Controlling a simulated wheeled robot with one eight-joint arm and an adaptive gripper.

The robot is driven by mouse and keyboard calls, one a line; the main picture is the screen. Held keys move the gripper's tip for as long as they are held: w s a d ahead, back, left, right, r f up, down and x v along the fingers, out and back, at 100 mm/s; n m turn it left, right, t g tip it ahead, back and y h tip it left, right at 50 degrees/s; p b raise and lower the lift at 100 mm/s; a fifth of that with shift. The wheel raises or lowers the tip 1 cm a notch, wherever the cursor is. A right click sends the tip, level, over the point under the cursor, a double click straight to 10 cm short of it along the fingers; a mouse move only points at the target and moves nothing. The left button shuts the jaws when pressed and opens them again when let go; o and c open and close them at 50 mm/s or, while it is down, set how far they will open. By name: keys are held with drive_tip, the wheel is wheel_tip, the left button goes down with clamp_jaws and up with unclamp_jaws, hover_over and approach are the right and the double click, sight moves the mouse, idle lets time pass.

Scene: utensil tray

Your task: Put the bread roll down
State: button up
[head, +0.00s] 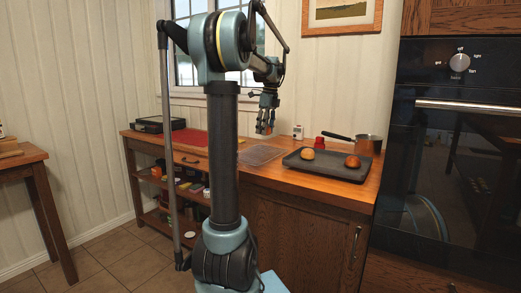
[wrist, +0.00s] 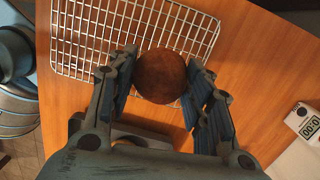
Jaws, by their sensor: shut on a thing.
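My gripper (head: 267,121) is above the wooden counter, pointing down. It is shut on a round brown bread roll (wrist: 160,76), which sits between the two fingers in the wrist view. In the head view the held roll (head: 264,129) is small and partly covered by the fingers, in the air above the counter. In the wrist view my gripper (wrist: 161,82) and the roll overlap the near edge of a wire rack (wrist: 88,45). The rack (head: 261,154) lies flat on the counter and looks empty.
A dark tray (head: 330,173) with two other rolls (head: 307,154) (head: 353,162) lies right of the rack. Behind it are a saucepan (head: 368,145), a red jar (head: 320,142) and a white timer (head: 298,131). A red mat (head: 188,138) lies to the left.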

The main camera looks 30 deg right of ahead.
sight(264, 150)
drive_tip(key=shift+f, duration=3.55)
drive_tip(key=shift+f, duration=0.2)
drive_tip(key=o, duration=0.8)
drive_tip(key=shift+c, duration=0.2)
drive_tip(key=r, duration=0.8)
drive_tip(key=s+d+r, duration=0.1)
drive_tip(key=r, duration=0.3)
drive_tip(key=shift+d+r, duration=0.1)
drive_tip(key=shift+r, duration=0.05)
